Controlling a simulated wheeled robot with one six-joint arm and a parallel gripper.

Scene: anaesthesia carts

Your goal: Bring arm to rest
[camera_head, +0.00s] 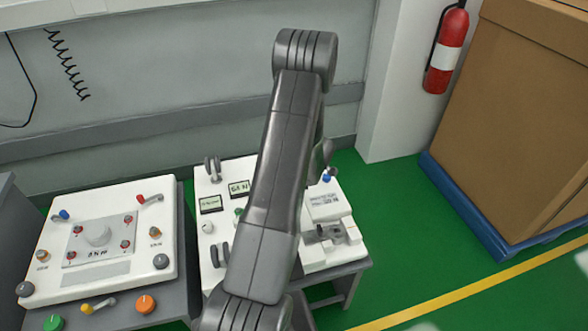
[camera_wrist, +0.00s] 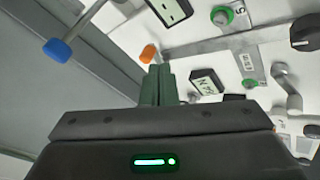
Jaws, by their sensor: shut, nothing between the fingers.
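My arm (camera_head: 275,180) is raised in the middle of the head view, with its elbow at the top and its long grey link in front of the right-hand cart panel (camera_head: 240,170). My gripper (camera_wrist: 158,84) shows in the wrist view as two dark green fingers side by side, shut with nothing between them. Beyond the fingertips is a white panel (camera_wrist: 210,60) with displays and knobs. I cannot tell the distance to it. In the head view the gripper is mostly hidden behind the arm.
A left-hand cart panel (camera_head: 60,238) with knobs and levers stands beside the right-hand one. A wall is behind them. A fire extinguisher (camera_head: 447,48) hangs at upper right. A large brown box (camera_head: 530,110) sits on a blue pallet (camera_head: 470,215). Green floor (camera_head: 400,250) is clear between.

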